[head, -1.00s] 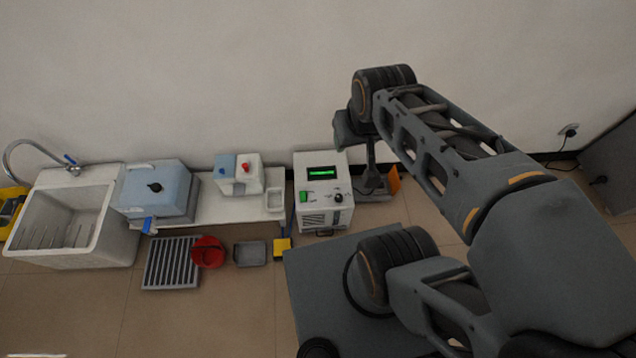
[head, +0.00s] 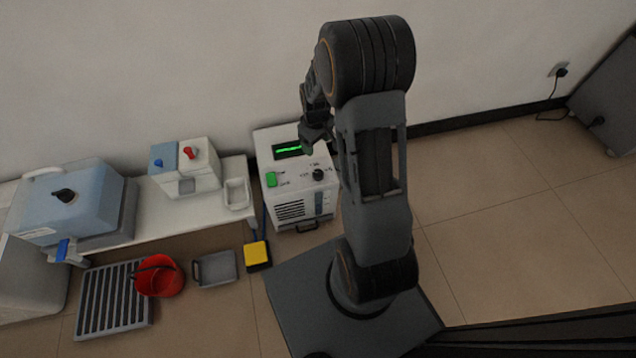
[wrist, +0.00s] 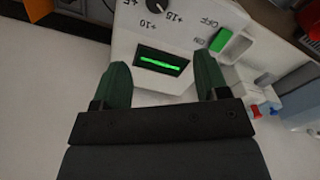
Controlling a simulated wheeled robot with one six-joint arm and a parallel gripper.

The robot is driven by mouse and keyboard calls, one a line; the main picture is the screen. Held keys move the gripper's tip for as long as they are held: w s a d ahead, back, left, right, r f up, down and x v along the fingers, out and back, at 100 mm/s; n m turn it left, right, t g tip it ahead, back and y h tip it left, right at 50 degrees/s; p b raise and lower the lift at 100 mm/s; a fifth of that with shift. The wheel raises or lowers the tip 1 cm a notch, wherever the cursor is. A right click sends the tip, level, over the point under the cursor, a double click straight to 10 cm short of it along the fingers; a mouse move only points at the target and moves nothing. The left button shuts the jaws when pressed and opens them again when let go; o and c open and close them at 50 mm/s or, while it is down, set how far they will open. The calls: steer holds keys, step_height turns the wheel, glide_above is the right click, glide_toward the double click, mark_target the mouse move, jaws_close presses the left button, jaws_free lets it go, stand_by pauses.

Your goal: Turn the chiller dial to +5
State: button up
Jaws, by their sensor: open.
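The chiller (head: 292,205) is a white box on the floor against the wall, with a lit green display (head: 288,149) and a green switch (head: 271,180). Its black dial (head: 318,174) is on the right of the sloped top panel. In the wrist view the dial (wrist: 160,4) is cut off by the top edge, with +10 and +15 marks beside it; its pointer setting is unclear. My gripper (wrist: 162,75) is open and empty, its two green fingers framing the display (wrist: 161,62). In the head view my gripper (head: 314,142) hangs over the panel's back right, apart from the dial.
Left of the chiller, a bench (head: 150,212) carries a blue-and-white box (head: 185,165) and a small tray (head: 236,194). A red bucket (head: 160,277), a grate (head: 112,300) and a yellow-topped item (head: 256,253) are on the floor.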

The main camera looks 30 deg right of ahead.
mark_target(318, 172)
steer(key=f+b, duration=0.2)
steer(key=f, duration=0.3)
steer(key=f+b, duration=0.2)
steer(key=f, duration=0.4)
steer(key=f+b, duration=0.2)
steer(key=f, duration=0.4)
steer(key=shift+w+d+f+b, duration=0.15)
steer(key=shift+d+b, duration=0.15)
steer(key=shift+d, duration=0.05)
steer(key=shift+c, duration=0.2)
steer(key=c, duration=0.9)
